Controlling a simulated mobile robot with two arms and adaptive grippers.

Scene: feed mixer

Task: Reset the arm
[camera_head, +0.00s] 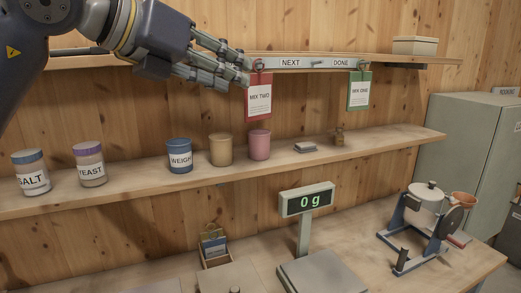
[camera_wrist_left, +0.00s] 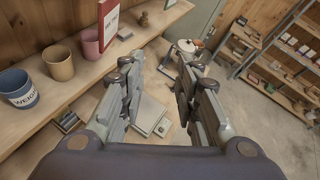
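My left gripper (camera_head: 228,70) reaches in from the upper left of the head view, high in front of the upper shelf. Its fingertips show close to the hook of the red MIX TWO card (camera_head: 258,96); whether they touch it cannot be told there. In the left wrist view its fingers (camera_wrist_left: 163,72) stand apart with nothing between them, and the red card (camera_wrist_left: 110,22) hangs beyond the left finger. A green card (camera_head: 359,90) hangs from the DONE end of the NEXT/DONE rail (camera_head: 315,63). My right gripper is not in view.
The lower shelf holds the SALT jar (camera_head: 31,172), YEAST jar (camera_head: 89,164), blue WEIGH cup (camera_head: 179,156), tan cup (camera_head: 221,150) and pink cup (camera_head: 260,145). Below are a scale display (camera_head: 306,199) reading 0 g and a mixer (camera_head: 425,214). A cabinet (camera_head: 470,150) stands right.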

